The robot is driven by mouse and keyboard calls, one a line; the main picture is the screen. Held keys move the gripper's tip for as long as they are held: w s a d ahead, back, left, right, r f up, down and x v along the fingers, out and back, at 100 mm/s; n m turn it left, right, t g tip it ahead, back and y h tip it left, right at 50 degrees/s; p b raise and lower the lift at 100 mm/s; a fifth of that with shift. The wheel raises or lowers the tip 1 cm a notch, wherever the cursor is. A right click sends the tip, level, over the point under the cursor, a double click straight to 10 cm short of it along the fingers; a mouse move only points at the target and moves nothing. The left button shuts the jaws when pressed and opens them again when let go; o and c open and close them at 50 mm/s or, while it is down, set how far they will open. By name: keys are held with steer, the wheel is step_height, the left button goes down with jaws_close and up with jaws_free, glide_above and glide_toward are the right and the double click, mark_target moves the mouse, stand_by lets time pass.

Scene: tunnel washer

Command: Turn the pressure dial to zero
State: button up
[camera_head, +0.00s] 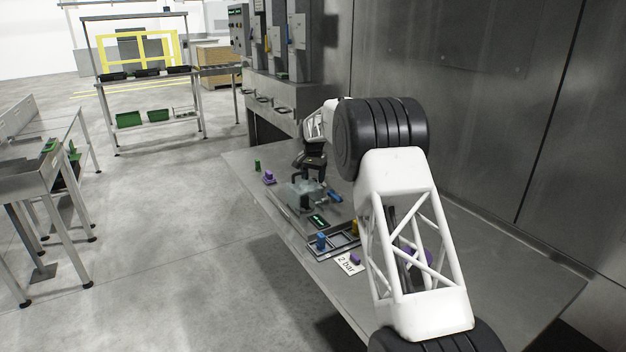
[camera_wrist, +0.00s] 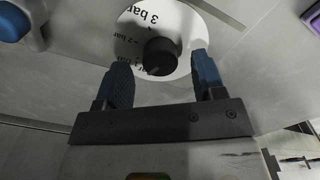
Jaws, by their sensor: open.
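The pressure dial is a white round plate (camera_wrist: 190,28) with a black knob (camera_wrist: 160,55) at its middle, in the top centre of the wrist view. I can read "3 bar" and "2 bar" on it; other marks are partly cut off or hidden, and I cannot tell the setting. My gripper (camera_wrist: 162,64) is open, with one blue fingertip on each side of the knob; a gap shows on both sides. In the head view my gripper (camera_head: 311,176) is over the grey device (camera_head: 302,196) on the bench, and the dial cannot be made out there.
A steel wall (camera_head: 450,80) rises behind the bench. Bare bench lies to the right.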

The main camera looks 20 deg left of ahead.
steer(key=shift+f, duration=0.6)
steer(key=shift+c, duration=0.3)
steer(key=c, duration=0.9)
steer(key=shift+o, duration=0.2)
steer(key=shift+n, duration=1.6)
steer(key=o, duration=0.9)
steer(key=shift+r, duration=0.1)
